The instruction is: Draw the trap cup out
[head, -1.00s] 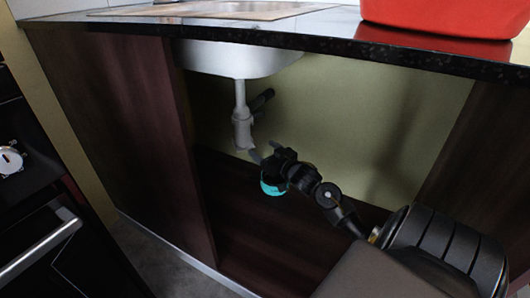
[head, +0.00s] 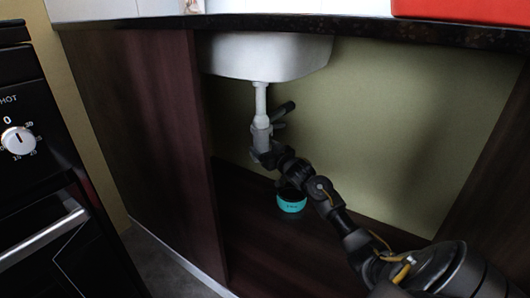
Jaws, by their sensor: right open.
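A pale grey drain pipe and trap (head: 261,122) hang under the white sink basin (head: 265,60), with a dark side pipe going off to the right. The trap cup would be at the trap's lower end, where my dark gripper covers the view, so I cannot make out its edges. My right gripper (head: 261,154) is open at the bottom of the trap, with its fingers close to it. I cannot tell whether they touch it. My left gripper is out of view.
A teal container (head: 291,204) stands on the dark cabinet floor (head: 275,255), partly behind my right arm. The cabinet side panel (head: 160,150) is on the left, beside an oven (head: 45,180). A red object (head: 465,10) sits on the countertop.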

